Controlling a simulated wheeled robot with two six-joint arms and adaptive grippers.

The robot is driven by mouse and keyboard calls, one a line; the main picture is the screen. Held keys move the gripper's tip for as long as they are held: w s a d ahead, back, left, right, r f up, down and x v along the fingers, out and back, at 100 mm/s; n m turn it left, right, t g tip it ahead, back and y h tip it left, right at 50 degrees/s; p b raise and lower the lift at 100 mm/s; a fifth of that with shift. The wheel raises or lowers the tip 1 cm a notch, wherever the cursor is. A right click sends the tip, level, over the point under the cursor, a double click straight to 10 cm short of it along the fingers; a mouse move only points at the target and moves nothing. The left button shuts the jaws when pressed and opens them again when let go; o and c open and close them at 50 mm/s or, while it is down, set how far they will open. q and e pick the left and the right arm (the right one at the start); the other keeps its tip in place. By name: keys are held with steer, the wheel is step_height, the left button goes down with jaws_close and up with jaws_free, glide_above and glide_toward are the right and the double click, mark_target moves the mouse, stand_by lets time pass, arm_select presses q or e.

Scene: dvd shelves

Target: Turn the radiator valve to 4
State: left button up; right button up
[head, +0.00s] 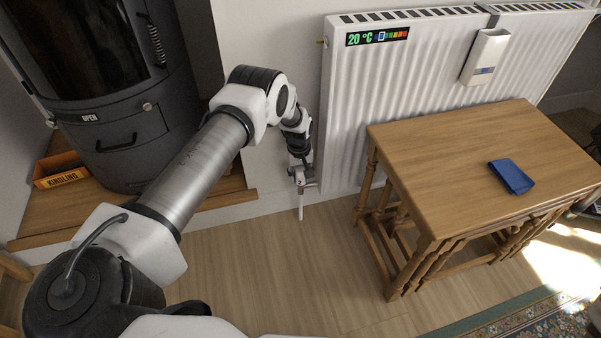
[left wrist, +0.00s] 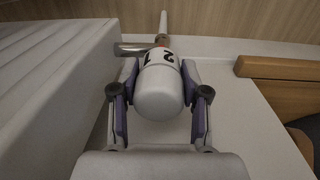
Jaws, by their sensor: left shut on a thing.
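The radiator valve (left wrist: 160,92) is a white rounded knob with dark numbers on its collar. A 2 and what looks like a 1 show in the left wrist view; the other marks and any pointer are hidden. My left gripper (left wrist: 160,76) is shut on the knob, one finger on each side. In the head view my left gripper (head: 301,177) is low beside the left end of the white radiator (head: 345,125), and it mostly hides the valve. A white pipe (head: 300,206) runs down below it. My right gripper is out of view.
A display (head: 376,36) on the radiator reads 20 °C beside a coloured bar. A dark stove (head: 120,140) and an orange kindling box (head: 60,170) are left. Floor between is clear.

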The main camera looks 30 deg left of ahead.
mark_target(301, 169)
arm_select(q)
steer(key=n+p, duration=0.1)
steer(key=n, duration=0.4)
steer(key=shift+n, duration=0.3)
steer(key=n, duration=0.5)
steer(key=shift+w, duration=0.1)
steer(key=shift+p, duration=0.3)
steer(key=o, duration=1.1)
steer(key=shift+d, duration=0.1)
steer(key=shift+o, duration=0.2)
steer(key=r, duration=1.2)
steer(key=shift+s, duration=0.2)
